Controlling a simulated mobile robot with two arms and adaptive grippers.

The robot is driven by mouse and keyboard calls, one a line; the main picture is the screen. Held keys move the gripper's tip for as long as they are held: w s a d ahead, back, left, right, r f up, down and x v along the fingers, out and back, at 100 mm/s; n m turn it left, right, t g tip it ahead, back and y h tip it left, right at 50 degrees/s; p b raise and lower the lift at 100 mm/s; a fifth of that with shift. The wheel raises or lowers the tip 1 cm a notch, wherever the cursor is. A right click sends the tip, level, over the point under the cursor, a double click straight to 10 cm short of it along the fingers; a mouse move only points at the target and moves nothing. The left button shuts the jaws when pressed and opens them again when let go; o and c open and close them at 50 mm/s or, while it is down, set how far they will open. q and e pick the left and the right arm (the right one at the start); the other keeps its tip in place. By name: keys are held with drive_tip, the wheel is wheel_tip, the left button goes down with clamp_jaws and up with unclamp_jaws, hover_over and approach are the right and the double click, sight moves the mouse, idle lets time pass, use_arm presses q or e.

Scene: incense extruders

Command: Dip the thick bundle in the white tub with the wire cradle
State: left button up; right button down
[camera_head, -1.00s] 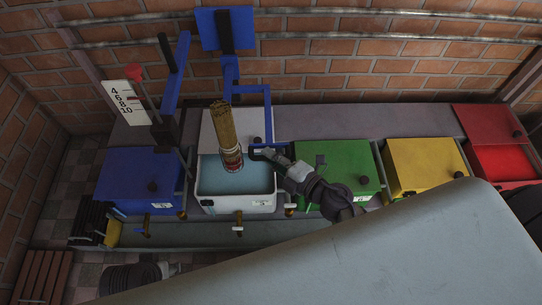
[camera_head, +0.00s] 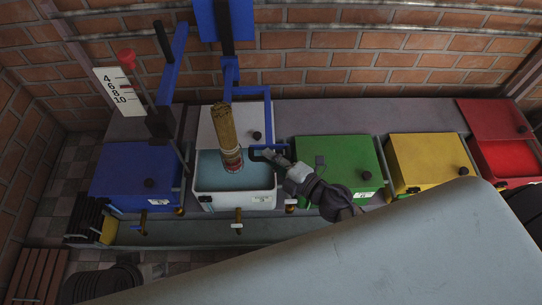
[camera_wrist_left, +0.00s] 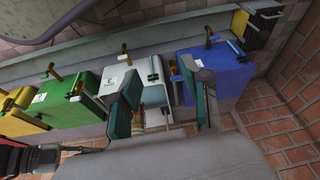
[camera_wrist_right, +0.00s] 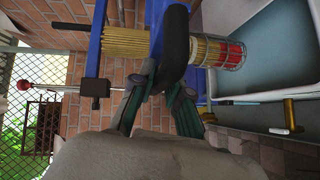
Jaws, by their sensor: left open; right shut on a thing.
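The thick tan bundle (camera_head: 223,125) stands slightly tilted in a wire cradle (camera_head: 233,160), its red lower end over the white tub (camera_head: 252,202) of pale blue liquid. Whether its end touches the liquid is unclear. The bundle (camera_wrist_right: 118,42) and wire cradle (camera_wrist_right: 222,52) also show in the right wrist view. My right gripper (camera_head: 274,157) is shut on the black handle (camera_wrist_right: 174,50) of the blue frame (camera_head: 268,110), beside the bundle. My left gripper (camera_wrist_left: 162,72) is open and empty in the left wrist view, apart from the tubs.
A blue tub (camera_head: 125,175) stands left of the white one. Green (camera_head: 335,165), yellow (camera_head: 428,160) and red (camera_head: 505,160) tubs stand to the right. A numbered scale (camera_head: 121,91) with a red-knobbed rod is at the left. Brass taps line the front.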

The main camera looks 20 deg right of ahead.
drive_tip(key=shift+f+b, duration=0.3)
drive_tip(key=shift+f, duration=0.5)
use_arm(q)
drive_tip(key=w+d+r+t+h+b, duration=0.1)
drive_tip(key=w+d+r+t+b, duration=0.15)
drive_tip(key=w+r+t, duration=0.35)
drive_tip(key=w+d+r+t+h+b, duration=0.25)
drive_tip(key=w+t, duration=0.25)
drive_tip(key=w, duration=0.4)
wheel_tip(320, 180, up, 16)
drive_tip(key=s+d+m+t+h+b, duration=0.1)
drive_tip(key=s+d+t+h+b, duration=0.1)
drive_tip(key=t, duration=0.8)
drive_tip(key=shift+s+r+t+h+b, duration=0.3)
drive_tip(key=shift+s+h+b, duration=0.15)
drive_tip(key=shift+h, duration=0.3)
use_arm(e)
wheel_tip(320, 180, down, 10)
drive_tip(key=shift+s+f, duration=0.15)
drive_tip(key=shift+f, duration=0.05)
